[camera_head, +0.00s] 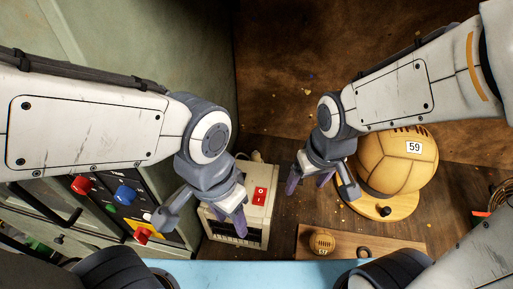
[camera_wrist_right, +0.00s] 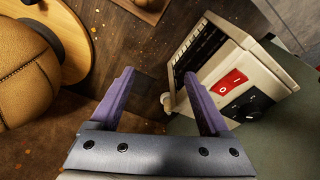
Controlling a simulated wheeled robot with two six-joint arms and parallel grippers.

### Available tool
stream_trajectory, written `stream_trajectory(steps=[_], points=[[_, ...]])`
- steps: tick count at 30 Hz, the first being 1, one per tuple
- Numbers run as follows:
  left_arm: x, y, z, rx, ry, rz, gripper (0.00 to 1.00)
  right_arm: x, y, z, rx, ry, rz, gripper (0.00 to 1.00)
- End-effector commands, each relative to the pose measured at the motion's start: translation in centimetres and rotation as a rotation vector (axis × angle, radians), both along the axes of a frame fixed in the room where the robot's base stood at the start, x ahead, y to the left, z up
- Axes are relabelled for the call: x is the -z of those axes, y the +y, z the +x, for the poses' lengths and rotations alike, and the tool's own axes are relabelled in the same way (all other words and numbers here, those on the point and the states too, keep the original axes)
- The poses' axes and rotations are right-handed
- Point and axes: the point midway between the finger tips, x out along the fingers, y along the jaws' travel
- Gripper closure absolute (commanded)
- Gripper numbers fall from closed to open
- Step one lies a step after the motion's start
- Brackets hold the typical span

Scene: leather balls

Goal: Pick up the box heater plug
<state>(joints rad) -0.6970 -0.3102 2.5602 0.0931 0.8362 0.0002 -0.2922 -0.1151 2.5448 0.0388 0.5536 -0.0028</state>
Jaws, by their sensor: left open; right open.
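The box heater (camera_head: 258,205) is a beige box with a red switch and a dark grille, standing on the wooden floor at centre. In the right wrist view the heater (camera_wrist_right: 225,75) is tilted in the picture, with a black dial beside the switch. A small pale piece (camera_wrist_right: 167,101) shows by its lower left corner; I cannot tell whether it is the plug. My left gripper (camera_head: 203,214) is open over the heater's left front. My right gripper (camera_head: 322,183) is open and empty, right of the heater.
A tan leather ball (camera_head: 395,172) marked 59 sits on a round wooden base (camera_head: 385,207) at right. A small ball (camera_head: 321,242) is on a wooden board (camera_head: 385,243) in front. A panel with coloured buttons (camera_head: 125,195) stands left. Floor behind is mostly clear.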

Motion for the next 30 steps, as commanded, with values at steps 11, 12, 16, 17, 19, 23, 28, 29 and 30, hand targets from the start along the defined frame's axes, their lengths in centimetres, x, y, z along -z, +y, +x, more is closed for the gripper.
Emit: stream_trajectory(steps=[11,12,16,17,19,23,28,29,30], points=[[2.6,0.0,0.0,0.001,0.0,0.0,0.5,4.7,-0.4,12.3,-0.018,-0.033,-0.021,0.2],[2.7,0.0,0.0,0.001,0.0,0.0,0.5,5.1,0.1,13.6,-0.036,-0.034,-0.023,0.2],[2.5,0.0,0.0,0.001,0.0,0.0,0.5,5.4,4.1,16.8,-0.16,-0.023,-0.024,0.2],[2.5,0.0,0.0,0.001,0.0,0.0,0.5,5.5,5.1,17.3,-0.186,-0.02,-0.025,0.2],[2.5,0.0,0.0,0.001,0.0,0.0,0.5,5.8,7.0,18.3,-0.242,-0.012,-0.025,0.2],[2.4,0.0,0.0,0.001,0.0,0.0,0.5,6.2,9.4,19.3,-0.306,-0.004,-0.026,0.2],[2.1,0.0,0.0,0.001,0.0,0.0,0.5,8.2,10.2,19.8,-0.326,0.003,-0.027,0.2],[2.0,0.0,0.0,0.001,0.0,0.0,0.5,8.6,10.3,19.8,-0.326,0.003,-0.027,0.2],[1.9,0.0,0.0,0.001,0.0,0.0,0.5,9.3,10.3,19.9,-0.325,0.003,-0.027,0.2]])
